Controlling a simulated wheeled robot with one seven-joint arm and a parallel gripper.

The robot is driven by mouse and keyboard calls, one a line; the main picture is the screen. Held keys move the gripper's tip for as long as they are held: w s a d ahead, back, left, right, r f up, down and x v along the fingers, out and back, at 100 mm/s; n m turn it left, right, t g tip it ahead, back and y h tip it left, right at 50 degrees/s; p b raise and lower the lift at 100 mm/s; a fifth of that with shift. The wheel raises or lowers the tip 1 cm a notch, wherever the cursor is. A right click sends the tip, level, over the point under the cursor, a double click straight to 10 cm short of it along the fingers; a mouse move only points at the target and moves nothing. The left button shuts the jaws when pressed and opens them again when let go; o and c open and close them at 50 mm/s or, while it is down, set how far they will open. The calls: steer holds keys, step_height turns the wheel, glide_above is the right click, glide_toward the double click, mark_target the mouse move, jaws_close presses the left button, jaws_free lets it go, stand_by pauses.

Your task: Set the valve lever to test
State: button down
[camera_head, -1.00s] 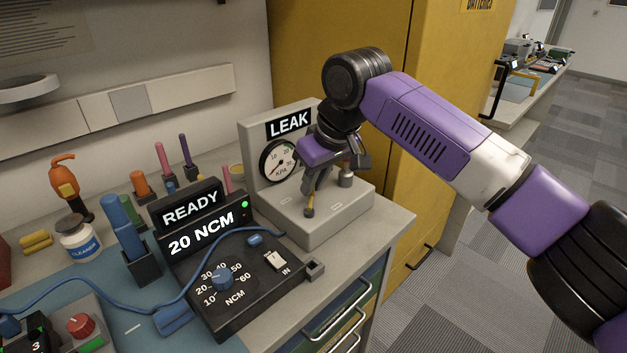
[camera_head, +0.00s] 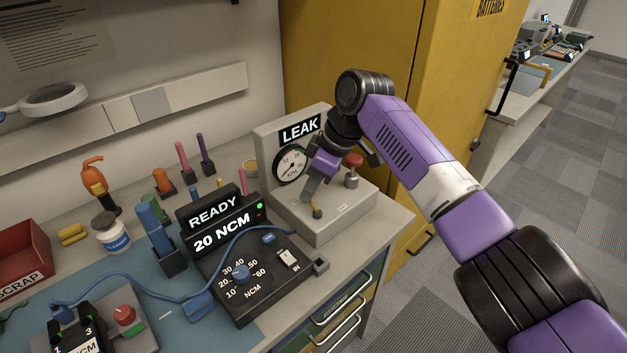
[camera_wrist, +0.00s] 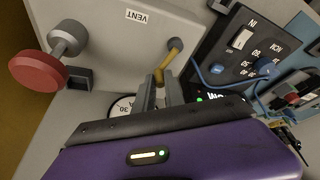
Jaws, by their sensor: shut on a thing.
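The valve lever (camera_wrist: 170,55) is a short brass-coloured bar on top of the grey leak tester (camera_head: 345,225). Its dark-tipped end (camera_head: 317,213) shows on the tester's top in the head view. My gripper (camera_wrist: 160,82) is shut on the lever's other end, on the side toward the gauge (camera_head: 291,166). In the head view my gripper (camera_head: 309,197) hides most of the lever. A VENT label (camera_wrist: 137,15) lies on the plate. No TEST label is readable, and the lever's exact setting cannot be told.
A red knob (camera_head: 353,160) on a metal post stands close to the right of my gripper. The black torque box (camera_head: 245,270) with a blue cable stands at left. A yellow cabinet (camera_head: 400,60) is behind my arm. Bench space in front of the tester is narrow.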

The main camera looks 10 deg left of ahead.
mark_target(322, 206)
steer(key=shift+s+a+f+n, duration=0.1)
steer(key=shift+s+a+n, duration=0.05)
steer(key=shift+n, duration=0.25)
steer(key=c, duration=1.4)
jaws_free()
steer(key=v, duration=0.8)
steer(key=shift+f, duration=0.1)
